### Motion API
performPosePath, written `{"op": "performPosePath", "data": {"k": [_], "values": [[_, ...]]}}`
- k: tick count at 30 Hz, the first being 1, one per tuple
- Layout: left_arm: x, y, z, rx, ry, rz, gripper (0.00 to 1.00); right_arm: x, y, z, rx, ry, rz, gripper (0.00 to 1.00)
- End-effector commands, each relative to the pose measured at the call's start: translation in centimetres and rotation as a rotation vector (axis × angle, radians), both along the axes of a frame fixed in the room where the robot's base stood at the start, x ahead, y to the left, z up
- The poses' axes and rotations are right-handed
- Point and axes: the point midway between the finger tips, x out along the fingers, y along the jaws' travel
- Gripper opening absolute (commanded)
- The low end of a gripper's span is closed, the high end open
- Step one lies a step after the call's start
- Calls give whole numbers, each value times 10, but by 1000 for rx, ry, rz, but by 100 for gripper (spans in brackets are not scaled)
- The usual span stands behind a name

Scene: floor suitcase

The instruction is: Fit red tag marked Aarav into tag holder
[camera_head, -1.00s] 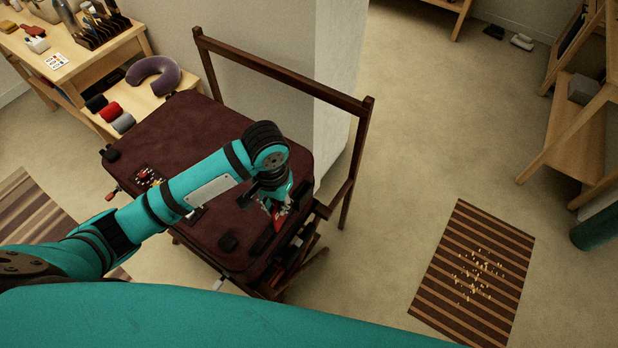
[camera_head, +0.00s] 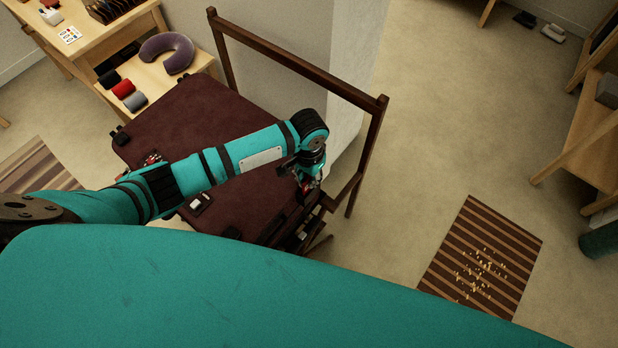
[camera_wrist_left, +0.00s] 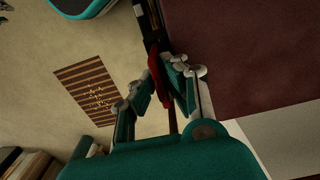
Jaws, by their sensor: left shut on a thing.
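The dark maroon suitcase (camera_head: 190,110) lies on a wooden stand, its top face up. My left gripper (camera_head: 309,186) is at the suitcase's right edge in the head view, with the arm reaching across the top. In the left wrist view, the left gripper (camera_wrist_left: 160,88) is shut on the red tag (camera_wrist_left: 157,72), which sticks out past the fingertips beside the suitcase edge (camera_wrist_left: 225,50). The name on the tag cannot be read. Dark parts (camera_wrist_left: 148,20) run along the suitcase side beyond the tag; I cannot tell which is the tag holder. My right gripper is out of view.
The stand's wooden rail (camera_head: 300,68) rises behind the suitcase. A side table holds a purple neck pillow (camera_head: 168,53) and rolled items (camera_head: 123,90). A striped mat (camera_head: 480,258) with small scattered bits lies on the floor at right. Open floor lies between.

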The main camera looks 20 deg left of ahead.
Motion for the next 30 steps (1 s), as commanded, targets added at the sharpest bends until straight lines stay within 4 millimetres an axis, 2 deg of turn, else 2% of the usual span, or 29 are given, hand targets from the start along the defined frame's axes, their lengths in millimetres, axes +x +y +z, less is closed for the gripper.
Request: {"op": "performPosePath", "data": {"k": [1,5,13,14,18,26,30], "values": [[0,0,-4,0,0,0,0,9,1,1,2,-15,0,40],[0,0,-7,-1,-2,0,0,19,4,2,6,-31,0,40],[0,0,-10,0,-1,0,0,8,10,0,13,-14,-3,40],[0,0,-10,0,-1,-1,12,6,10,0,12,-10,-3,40],[0,0,-9,0,-1,0,30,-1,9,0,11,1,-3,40],[0,0,-9,0,-1,0,31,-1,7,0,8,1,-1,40],[1,0,1,-2,-3,-1,31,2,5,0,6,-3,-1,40]]}}
